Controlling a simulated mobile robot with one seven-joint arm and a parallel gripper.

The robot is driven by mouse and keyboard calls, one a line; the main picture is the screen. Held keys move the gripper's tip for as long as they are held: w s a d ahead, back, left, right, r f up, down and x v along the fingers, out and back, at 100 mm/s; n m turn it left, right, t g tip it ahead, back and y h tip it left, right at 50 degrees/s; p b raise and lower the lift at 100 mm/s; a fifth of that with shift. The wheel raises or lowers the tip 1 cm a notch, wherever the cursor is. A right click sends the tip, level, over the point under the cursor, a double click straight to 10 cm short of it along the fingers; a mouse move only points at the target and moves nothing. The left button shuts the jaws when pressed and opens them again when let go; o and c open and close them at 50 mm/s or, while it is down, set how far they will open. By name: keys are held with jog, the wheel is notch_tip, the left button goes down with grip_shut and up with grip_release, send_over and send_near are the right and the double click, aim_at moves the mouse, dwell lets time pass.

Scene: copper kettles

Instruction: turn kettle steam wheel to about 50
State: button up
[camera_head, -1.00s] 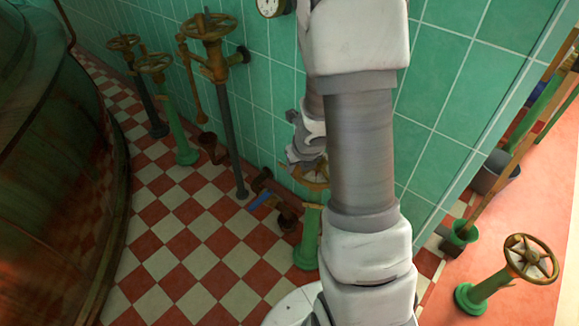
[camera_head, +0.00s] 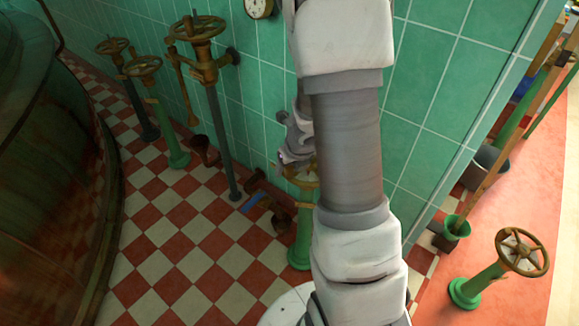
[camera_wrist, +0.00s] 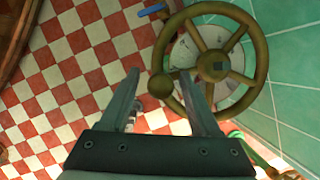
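A brass handwheel (camera_wrist: 258,62) with spokes and a round knob (camera_wrist: 162,86) on its rim fills the upper right of the wrist view. A pale dial plate shows behind its spokes; its markings are too small to read. My gripper (camera_wrist: 159,72) is open, its two fingers apart at the wheel's left side. In the picture the knob lies between the fingers; whether either finger touches it I cannot tell. In the head view the wheel (camera_head: 301,181) sits on a green post (camera_head: 301,243), partly hidden by my arm. I cannot tell from any label that it is the kettle steam wheel.
Several other handwheels on posts stand along the green tiled wall, including a tall one (camera_head: 197,28). Another wheel (camera_head: 522,252) stands on the right. A large dark kettle (camera_head: 45,190) is at left. A gauge (camera_head: 259,8) hangs on the wall. Checkered floor (camera_head: 180,245) is open between.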

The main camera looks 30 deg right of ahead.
jog(key=p+v, duration=1.2)
jog(key=v, duration=0.5)
jog(key=shift+s+r, duration=0.15)
jog(key=shift+r, duration=0.05)
